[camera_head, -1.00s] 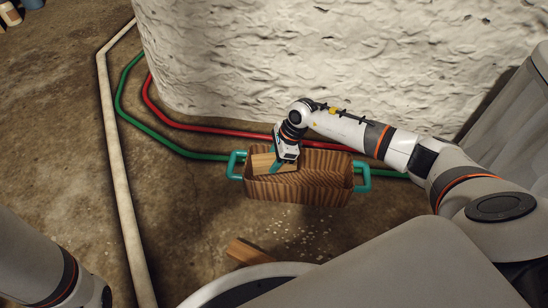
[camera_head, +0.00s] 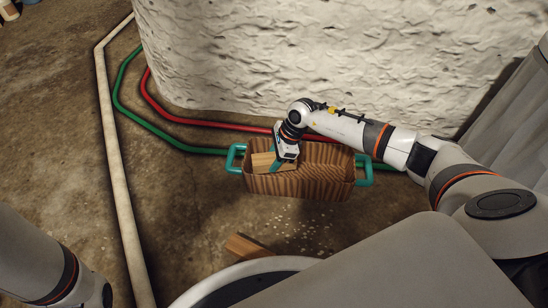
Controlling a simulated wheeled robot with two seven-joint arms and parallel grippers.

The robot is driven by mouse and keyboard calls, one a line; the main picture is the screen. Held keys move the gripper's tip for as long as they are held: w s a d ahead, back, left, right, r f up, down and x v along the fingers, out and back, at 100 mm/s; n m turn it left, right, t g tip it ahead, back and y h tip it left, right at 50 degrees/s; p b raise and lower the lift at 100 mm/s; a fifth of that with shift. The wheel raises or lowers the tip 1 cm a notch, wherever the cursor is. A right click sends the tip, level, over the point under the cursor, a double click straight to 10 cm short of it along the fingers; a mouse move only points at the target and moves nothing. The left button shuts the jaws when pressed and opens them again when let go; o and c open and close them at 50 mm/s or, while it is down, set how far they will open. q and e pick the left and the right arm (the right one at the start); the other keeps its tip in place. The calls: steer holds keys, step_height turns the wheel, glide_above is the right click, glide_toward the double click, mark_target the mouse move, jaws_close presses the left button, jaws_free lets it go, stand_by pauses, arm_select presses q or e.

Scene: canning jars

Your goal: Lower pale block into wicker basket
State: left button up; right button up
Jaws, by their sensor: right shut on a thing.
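The wicker basket (camera_head: 305,186) is a brown striped box with teal handles on its left and right ends, standing on the floor near the white wall. The pale block (camera_head: 262,160) is a light wooden piece at the left part of the basket opening, partly below the rim. My right gripper (camera_head: 276,166) reaches down into the left part of the basket and is shut on the pale block. Its fingers hide part of the block, and I cannot tell whether the block touches the basket floor. My left arm shows at the lower left, with its gripper out of the picture.
Another wooden block (camera_head: 247,247) lies on the floor in front of the basket, by my base. Pale specks lie on the floor between them. Red (camera_head: 215,125), green (camera_head: 160,138) and white (camera_head: 116,160) pipes run along the floor. The right part of the basket looks empty.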

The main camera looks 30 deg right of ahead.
steer(key=shift+f+b, duration=1)
steer(key=shift+f, duration=0.35)
stand_by(0.6)
steer(key=o, duration=1.1)
steer(key=shift+o, duration=0.2)
